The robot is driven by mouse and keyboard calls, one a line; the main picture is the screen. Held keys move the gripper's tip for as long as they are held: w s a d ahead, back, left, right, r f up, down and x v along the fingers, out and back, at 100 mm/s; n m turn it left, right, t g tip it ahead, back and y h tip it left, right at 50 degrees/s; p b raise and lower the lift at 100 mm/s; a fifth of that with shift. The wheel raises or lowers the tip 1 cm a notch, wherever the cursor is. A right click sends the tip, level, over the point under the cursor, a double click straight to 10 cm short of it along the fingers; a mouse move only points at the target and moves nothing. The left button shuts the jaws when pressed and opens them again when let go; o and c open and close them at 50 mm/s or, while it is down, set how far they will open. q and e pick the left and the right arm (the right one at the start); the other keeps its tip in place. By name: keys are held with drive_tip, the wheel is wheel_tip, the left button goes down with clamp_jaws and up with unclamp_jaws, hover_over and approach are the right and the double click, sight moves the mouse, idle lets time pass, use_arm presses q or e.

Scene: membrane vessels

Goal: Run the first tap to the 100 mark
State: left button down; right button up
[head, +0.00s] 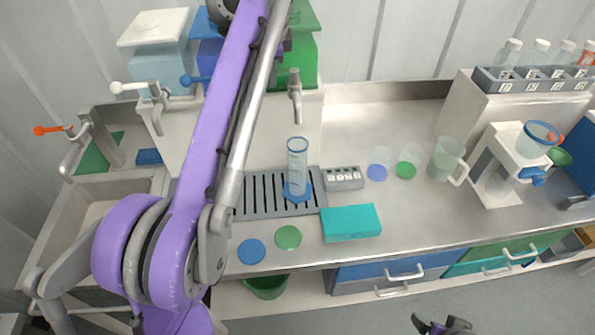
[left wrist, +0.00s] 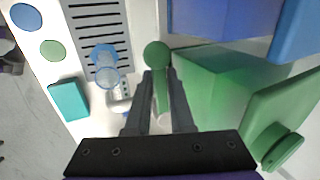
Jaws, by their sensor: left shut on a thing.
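The measuring cylinder (head: 297,165) stands upright on a blue foot on the slotted drain grate (head: 250,203), below a metal tap spout (head: 295,90). It also shows in the left wrist view (left wrist: 107,68). Its liquid level and marks cannot be read. Taps with a red lever (head: 47,130), a white lever (head: 128,87) and a blue lever (head: 195,79) stand to the left. My left gripper (left wrist: 160,78) is shut on the green tap lever (left wrist: 157,58), whose round knob shows past the fingertips. My right gripper (head: 440,327) is at the bottom edge, cut off.
White (head: 155,40) and green (head: 305,55) tanks stand at the back, with a blue one between. A teal block (head: 350,223), a small grey box with marked windows (head: 343,178), beakers (head: 446,158) and discs (head: 288,237) lie on the counter. A sink (head: 85,205) is left.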

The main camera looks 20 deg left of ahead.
use_arm(q)
drive_tip(key=d+n+g, duration=0.1)
drive_tip(key=n, duration=0.2)
drive_tip(key=s+d+n+g+y+p, duration=0.1)
drive_tip(key=n, duration=0.1)
drive_tip(key=s+d+n+p, duration=0.1)
drive_tip(key=n, duration=0.2)
drive_tip(key=shift+d+n+g+y, duration=0.1)
drive_tip(key=shift+n+g+y, duration=0.2)
drive_tip(key=shift+g+y, duration=0.1)
use_arm(e)
drive_tip(key=r, duration=0.1)
drive_tip(key=w+r, duration=0.1)
drive_tip(key=r, duration=0.2)
drive_tip(key=shift+w, duration=0.4)
use_arm(q)
drive_tip(key=shift+s, duration=0.1)
idle(5.9)
